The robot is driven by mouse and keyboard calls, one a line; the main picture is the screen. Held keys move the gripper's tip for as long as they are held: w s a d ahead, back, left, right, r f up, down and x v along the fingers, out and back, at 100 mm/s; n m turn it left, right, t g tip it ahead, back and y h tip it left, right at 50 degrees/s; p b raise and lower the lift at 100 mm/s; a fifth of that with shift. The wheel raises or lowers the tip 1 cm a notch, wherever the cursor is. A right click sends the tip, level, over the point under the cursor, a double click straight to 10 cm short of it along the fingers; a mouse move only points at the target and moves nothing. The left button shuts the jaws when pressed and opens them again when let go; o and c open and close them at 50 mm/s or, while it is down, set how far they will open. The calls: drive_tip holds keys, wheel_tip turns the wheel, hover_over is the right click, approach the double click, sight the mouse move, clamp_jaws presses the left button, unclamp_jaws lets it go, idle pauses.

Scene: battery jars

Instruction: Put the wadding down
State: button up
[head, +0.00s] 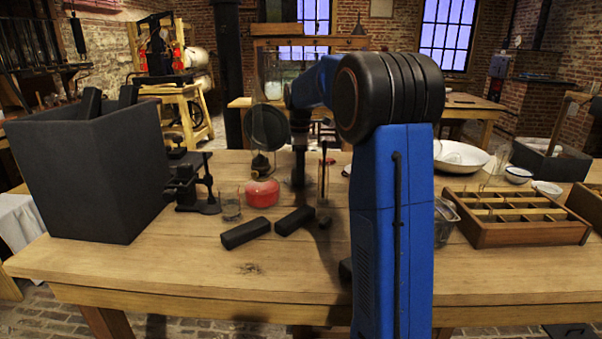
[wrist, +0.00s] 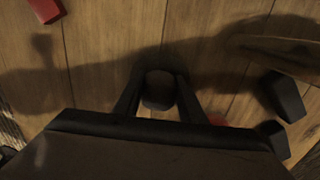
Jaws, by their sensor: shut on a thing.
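My gripper (wrist: 157,88) is shut on a dark, rounded lump, seemingly the wadding (wrist: 160,92), which sits between the two fingers in the wrist view. The lump looks nearly black in shadow, and its texture cannot be made out. In the head view my gripper (head: 298,172) points down over the back middle of the wooden table (head: 200,272), partly behind other things. Whether the lump touches the table cannot be told.
Two dark blocks (head: 246,232) (head: 295,220) lie at the front middle. A red rounded thing (head: 262,193) and a glass (head: 231,207) stand behind them. A dark bin (head: 90,175) is at the left, a compartmented wooden tray (head: 515,235) at the right. The front left table is clear.

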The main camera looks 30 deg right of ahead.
drive_tip(key=shift+f, duration=0.15)
drive_tip(key=o, duration=0.8)
wheel_tip(320, 180, up, 12)
drive_tip(key=shift+a+r, duration=0.1)
drive_tip(key=shift+r, duration=0.1)
idle(0.5)
